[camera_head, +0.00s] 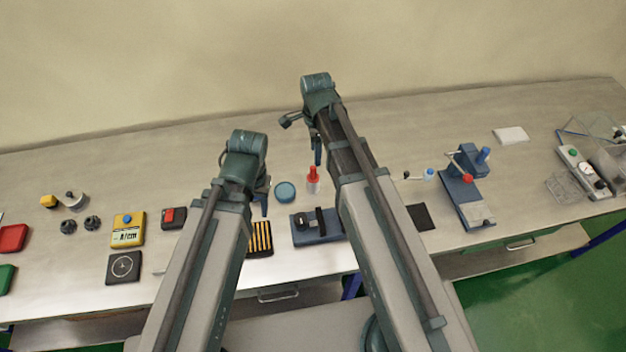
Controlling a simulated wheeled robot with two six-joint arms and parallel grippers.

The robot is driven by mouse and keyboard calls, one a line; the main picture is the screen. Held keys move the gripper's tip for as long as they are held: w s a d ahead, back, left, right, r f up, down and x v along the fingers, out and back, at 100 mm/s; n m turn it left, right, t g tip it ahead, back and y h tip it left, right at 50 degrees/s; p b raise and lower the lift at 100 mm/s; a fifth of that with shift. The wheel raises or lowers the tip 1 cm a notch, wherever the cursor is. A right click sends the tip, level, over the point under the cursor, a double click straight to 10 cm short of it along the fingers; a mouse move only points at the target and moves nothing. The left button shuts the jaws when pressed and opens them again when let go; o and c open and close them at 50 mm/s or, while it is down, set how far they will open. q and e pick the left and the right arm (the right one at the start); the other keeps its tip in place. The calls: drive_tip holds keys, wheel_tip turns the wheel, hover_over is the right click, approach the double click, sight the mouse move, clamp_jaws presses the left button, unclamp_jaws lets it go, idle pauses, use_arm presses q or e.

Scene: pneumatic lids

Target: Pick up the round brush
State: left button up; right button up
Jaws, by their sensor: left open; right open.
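I cannot make out a round brush for certain. A round blue disc-shaped thing (285,191) lies on the bench between my two arms; it is too small to tell whether it has bristles. My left gripper (237,197) is open, to the left of the blue disc, and partly hidden by its own arm. My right gripper (302,143) is open and appears empty, above and slightly right of the disc in the picture. Neither gripper visibly touches anything.
A red-tipped bottle (313,182) stands right of the disc. A blue block fixture (317,229) and a slotted yellow-and-black tray (260,240) lie nearer the front edge. A yellow meter (128,229) is left; a blue clamp device (466,193) is right. The bench's back strip is clear.

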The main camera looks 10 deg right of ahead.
sight(313, 167)
wheel_tip(313, 167, down, 4)
drive_tip(key=b, duration=0.2)
drive_tip(key=shift+r+b, duration=0.1)
drive_tip(key=shift+b, duration=0.25)
use_arm(q)
wheel_tip(313, 167, down, 4)
drive_tip(key=shift+r, duration=0.15)
wheel_tip(313, 167, down, 5)
drive_tip(key=b, duration=0.5)
use_arm(e)
drive_tip(key=f, duration=0.5)
drive_tip(key=shift+w+a+f, duration=0.15)
drive_tip(key=shift+w+a, duration=0.05)
drive_tip(key=shift+a, duration=0.2)
clamp_jaws()
